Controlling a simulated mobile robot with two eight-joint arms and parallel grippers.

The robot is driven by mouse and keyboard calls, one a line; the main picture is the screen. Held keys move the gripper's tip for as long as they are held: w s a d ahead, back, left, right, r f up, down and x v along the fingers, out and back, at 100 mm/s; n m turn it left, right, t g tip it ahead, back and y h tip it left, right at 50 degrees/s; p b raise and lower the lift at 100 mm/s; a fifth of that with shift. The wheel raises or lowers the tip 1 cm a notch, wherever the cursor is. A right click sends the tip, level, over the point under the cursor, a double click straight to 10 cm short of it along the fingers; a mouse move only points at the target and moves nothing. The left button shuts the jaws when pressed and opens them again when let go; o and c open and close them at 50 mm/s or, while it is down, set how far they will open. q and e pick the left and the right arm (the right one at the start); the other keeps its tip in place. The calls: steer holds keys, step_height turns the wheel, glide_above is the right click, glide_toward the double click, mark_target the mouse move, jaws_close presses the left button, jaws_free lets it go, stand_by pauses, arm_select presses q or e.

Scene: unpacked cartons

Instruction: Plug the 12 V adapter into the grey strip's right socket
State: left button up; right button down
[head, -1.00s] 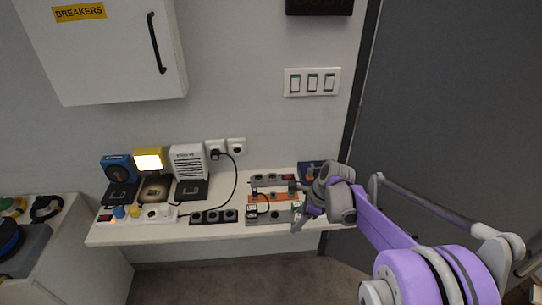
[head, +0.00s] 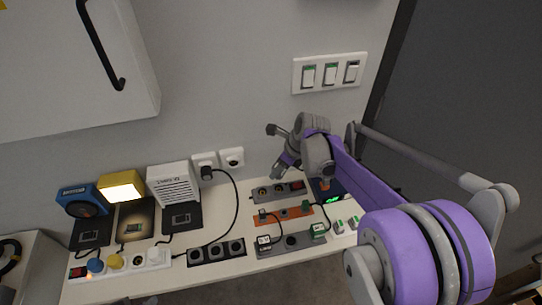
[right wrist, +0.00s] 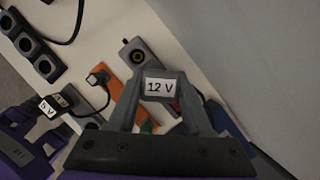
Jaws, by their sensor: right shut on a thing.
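My right gripper (head: 277,152) is above the back of the bench, near the wall, its fingers pointing left and down in the head view. In the right wrist view, it (right wrist: 160,100) is shut on the grey 12 V adapter (right wrist: 160,87), whose white label faces the camera. The rear grey strip (head: 278,191) lies below it, with round sockets and a red switch at its right end. In the wrist view, one socket of this strip (right wrist: 139,54) shows; the adapter hides what lies behind it. The adapter appears apart from the strip, but its prongs are hidden. My left gripper is not in view.
An orange strip (head: 284,216) and a front grey strip (head: 291,241) with adapters lie nearer. A black strip (head: 216,252), white strip (head: 133,260) and lamp (head: 122,187) stand left. A black cable crosses the bench. A blue pad (head: 327,187) lies right.

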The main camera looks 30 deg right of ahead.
mark_target(282, 177)
steer(key=shift+s+f, duration=0.25)
steer(key=shift+s+f+b, duration=0.15)
steer(key=shift+f+b, duration=0.35)
steer(key=shift+f, duration=0.05)
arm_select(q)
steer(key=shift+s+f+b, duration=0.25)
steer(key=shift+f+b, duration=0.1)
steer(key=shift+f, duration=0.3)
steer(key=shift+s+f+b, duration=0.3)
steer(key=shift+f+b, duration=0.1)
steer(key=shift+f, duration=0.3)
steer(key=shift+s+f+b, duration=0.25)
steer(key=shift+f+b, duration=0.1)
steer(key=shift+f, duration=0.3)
arm_select(e)
steer(key=shift+f, duration=1.95)
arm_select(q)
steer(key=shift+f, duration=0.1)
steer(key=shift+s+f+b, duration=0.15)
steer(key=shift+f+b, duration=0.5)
arm_select(e)
steer(key=shift+f, duration=0.6)
steer(key=shift+c, duration=1.3)
jaws_free()
